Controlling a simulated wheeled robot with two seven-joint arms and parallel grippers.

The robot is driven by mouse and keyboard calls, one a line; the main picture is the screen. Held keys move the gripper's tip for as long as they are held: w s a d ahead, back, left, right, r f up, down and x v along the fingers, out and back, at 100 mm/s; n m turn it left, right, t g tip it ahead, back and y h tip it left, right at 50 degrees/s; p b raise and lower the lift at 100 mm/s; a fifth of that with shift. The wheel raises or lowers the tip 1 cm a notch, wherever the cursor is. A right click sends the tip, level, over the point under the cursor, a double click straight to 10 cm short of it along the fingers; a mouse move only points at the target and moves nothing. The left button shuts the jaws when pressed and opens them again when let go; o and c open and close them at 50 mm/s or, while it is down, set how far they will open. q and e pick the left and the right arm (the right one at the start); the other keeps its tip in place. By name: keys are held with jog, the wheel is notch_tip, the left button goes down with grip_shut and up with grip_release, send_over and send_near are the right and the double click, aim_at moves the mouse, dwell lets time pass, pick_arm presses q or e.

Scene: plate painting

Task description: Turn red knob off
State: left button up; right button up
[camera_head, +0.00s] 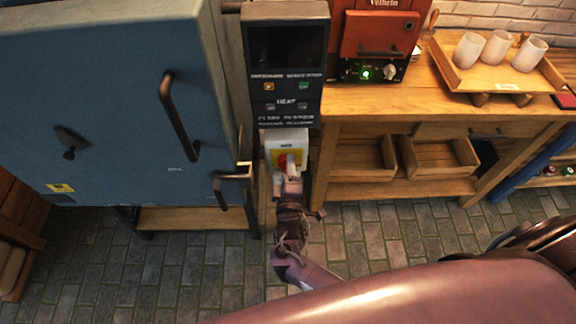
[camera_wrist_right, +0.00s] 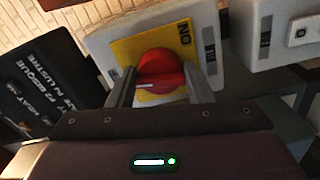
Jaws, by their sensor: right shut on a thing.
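The red knob (camera_wrist_right: 160,72) sits on a yellow plate (camera_wrist_right: 128,50) on a white switch box, with the word "ON" printed beside it. In the head view the red knob (camera_head: 283,160) shows just beyond my right gripper, on the white box (camera_head: 301,137) below the black control panel. My right gripper (camera_wrist_right: 163,88) has one finger on each side of the knob and is shut on it. In the right wrist view the knob's grip bar lies roughly crosswise between the fingers. My left gripper is not in view.
A blue kiln (camera_head: 110,100) with dark handles stands to the left. The black control panel (camera_head: 284,75) is above the box. A wooden bench (camera_head: 380,103) on the right carries an orange oven (camera_head: 378,35) and a tray (camera_head: 476,78) with cups. The tiled floor (camera_head: 190,268) is clear.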

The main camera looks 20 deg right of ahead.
jog(key=shift+n+p, duration=0.45)
jog(key=shift+n, duration=0.65)
jog(key=o, duration=1)
jog(key=shift+c, duration=0.2)
jog(key=b+v, duration=0.1)
jog(key=v, duration=0.7)
